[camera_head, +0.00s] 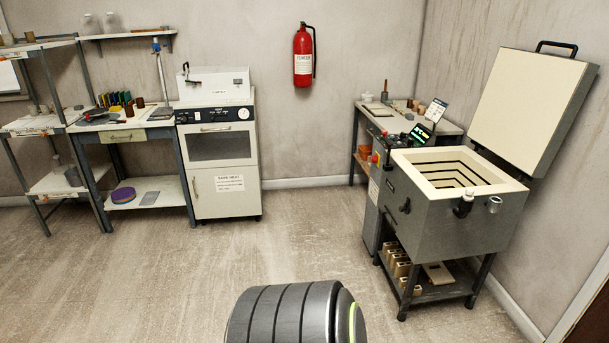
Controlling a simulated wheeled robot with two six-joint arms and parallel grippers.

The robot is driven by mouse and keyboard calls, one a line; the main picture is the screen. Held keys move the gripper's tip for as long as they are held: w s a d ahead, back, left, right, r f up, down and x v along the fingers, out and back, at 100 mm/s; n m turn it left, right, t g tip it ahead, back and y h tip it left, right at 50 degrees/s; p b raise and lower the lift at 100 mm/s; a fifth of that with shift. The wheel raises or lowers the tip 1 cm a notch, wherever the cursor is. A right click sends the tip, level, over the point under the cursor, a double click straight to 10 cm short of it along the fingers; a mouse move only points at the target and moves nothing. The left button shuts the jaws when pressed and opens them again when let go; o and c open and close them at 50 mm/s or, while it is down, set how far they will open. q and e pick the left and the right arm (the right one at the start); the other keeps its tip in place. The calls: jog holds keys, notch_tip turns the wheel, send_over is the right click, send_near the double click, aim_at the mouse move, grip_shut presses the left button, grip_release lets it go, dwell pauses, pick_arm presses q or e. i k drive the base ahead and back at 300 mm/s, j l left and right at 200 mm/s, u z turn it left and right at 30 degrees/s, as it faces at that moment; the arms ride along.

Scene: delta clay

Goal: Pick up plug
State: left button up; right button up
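I cannot make out a plug for certain in this view. The open grey kiln (455,230) stands at the right with its lid (528,105) raised. Small fittings sit on its outside: a dark latch-like piece (463,207) and a light grey cylindrical piece (494,204) near the front rim, and a dark knob-like piece (405,205) on the left side. I cannot tell whether any of these is the plug. Neither my left nor my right gripper is in view. Only a dark rounded part of my own body shows at the bottom middle.
A white oven cabinet (225,150) stands against the back wall. A workbench (135,132) and shelving (50,185) are at the left. A small table (440,127) stands behind the kiln. Tan blocks (400,270) lie on the kiln stand's shelf. The middle floor (270,245) is clear.

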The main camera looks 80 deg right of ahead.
aim_at(468, 194)
jog(key=z, duration=3.8)
jog(key=i+l, duration=0.25)
jog(key=i, duration=0.25)
jog(key=i+l, duration=0.3)
jog(key=i, duration=0.15)
